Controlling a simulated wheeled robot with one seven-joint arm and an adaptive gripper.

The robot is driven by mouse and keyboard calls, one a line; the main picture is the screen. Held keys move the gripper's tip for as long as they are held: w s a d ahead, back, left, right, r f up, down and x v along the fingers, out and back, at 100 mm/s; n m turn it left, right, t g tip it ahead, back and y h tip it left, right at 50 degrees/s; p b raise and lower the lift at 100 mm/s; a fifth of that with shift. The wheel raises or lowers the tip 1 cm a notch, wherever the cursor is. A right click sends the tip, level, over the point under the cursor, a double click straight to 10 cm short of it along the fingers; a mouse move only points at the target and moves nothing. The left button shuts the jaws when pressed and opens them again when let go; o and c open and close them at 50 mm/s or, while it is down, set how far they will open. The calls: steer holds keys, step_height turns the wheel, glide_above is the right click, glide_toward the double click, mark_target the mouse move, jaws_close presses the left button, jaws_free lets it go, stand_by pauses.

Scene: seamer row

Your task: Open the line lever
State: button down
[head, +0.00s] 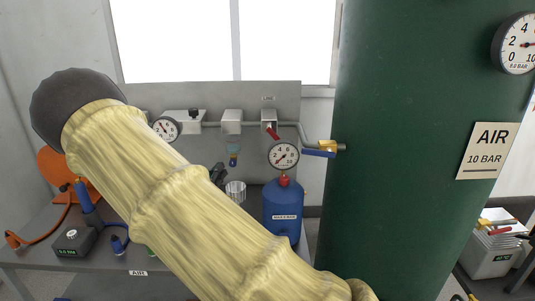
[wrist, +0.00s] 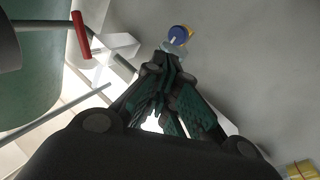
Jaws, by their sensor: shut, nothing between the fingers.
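The line lever (head: 272,132) is a small red handle on a grey block, under a plate reading LINE on the back panel. It slants down to the right in the head view. In the wrist view a red handle (wrist: 80,34), which looks like the same lever, stands at upper left, apart from my fingers. My gripper (wrist: 168,62) is shut and empty in the wrist view. In the head view only a dark bit of my gripper (head: 217,174) shows past my arm, lower and left of the lever.
A round gauge (head: 284,156) on a blue cylinder (head: 283,208) stands below the lever. A large green AIR tank (head: 410,200) is at right, with a blue-handled brass valve (head: 322,150). A blue-and-yellow fitting (wrist: 180,34) lies beyond my fingertips. My arm hides much of the bench.

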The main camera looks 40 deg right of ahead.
mark_target(276, 138)
steer(key=s+d+n+g+h+b, duration=0.25)
steer(key=d+n, duration=0.25)
steer(key=n, duration=0.4)
steer(key=s+d+n+g+h+b, duration=0.1)
steer(key=s+d+n+h+b, duration=0.3)
steer(key=n, duration=0.5)
steer(key=p+x, duration=0.3)
steer(key=x, duration=0.7)
steer(key=shift+d+y, duration=0.4)
steer(key=shift+y, duration=0.05)
